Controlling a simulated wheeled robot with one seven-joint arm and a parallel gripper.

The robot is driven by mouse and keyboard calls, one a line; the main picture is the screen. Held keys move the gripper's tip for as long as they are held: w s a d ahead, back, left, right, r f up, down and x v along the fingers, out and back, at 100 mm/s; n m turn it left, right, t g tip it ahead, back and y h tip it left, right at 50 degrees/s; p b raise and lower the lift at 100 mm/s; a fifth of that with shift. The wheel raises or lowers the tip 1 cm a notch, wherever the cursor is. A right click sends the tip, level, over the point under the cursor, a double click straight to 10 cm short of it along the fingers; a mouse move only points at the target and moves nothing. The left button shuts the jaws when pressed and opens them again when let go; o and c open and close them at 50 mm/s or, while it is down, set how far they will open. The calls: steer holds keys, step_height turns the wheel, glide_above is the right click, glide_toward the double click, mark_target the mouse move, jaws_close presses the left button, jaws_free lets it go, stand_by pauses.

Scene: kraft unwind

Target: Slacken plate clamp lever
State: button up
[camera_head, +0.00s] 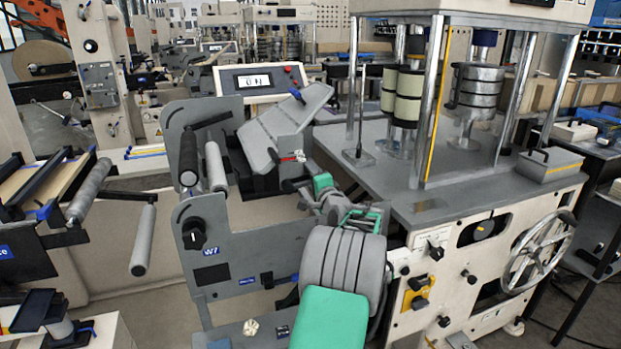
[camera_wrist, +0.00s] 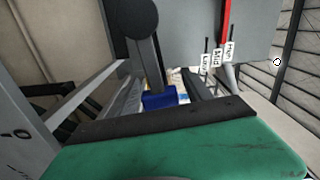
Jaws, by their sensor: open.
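A tilted grey plate (camera_head: 285,122) sits on the grey side unit below the display. A small red-handled part (camera_head: 292,158) is at its lower edge; I cannot tell whether this is the clamp lever. A blue-tipped part (camera_head: 297,95) is at the plate's upper edge. My gripper (camera_head: 300,186) is open just below the red part, and nothing shows between its fingers. The wrist view shows a blue block (camera_wrist: 160,100) on a dark upright, a red strip (camera_wrist: 224,28) and small white labels (camera_wrist: 217,57). Contact with the lever cannot be made out.
A black-ended roller (camera_head: 188,170) and a dark knob (camera_head: 193,235) are on the unit left of my arm. To the right stands a press with metal posts (camera_head: 434,100) and a handwheel (camera_head: 540,250). A display box (camera_head: 258,80) is above the plate.

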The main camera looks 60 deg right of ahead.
steer(key=b+v, duration=0.1)
steer(key=v, duration=0.6)
steer(key=shift+s+a, duration=0.25)
steer(key=shift+s, duration=0.1)
steer(key=shift+c, duration=0.5)
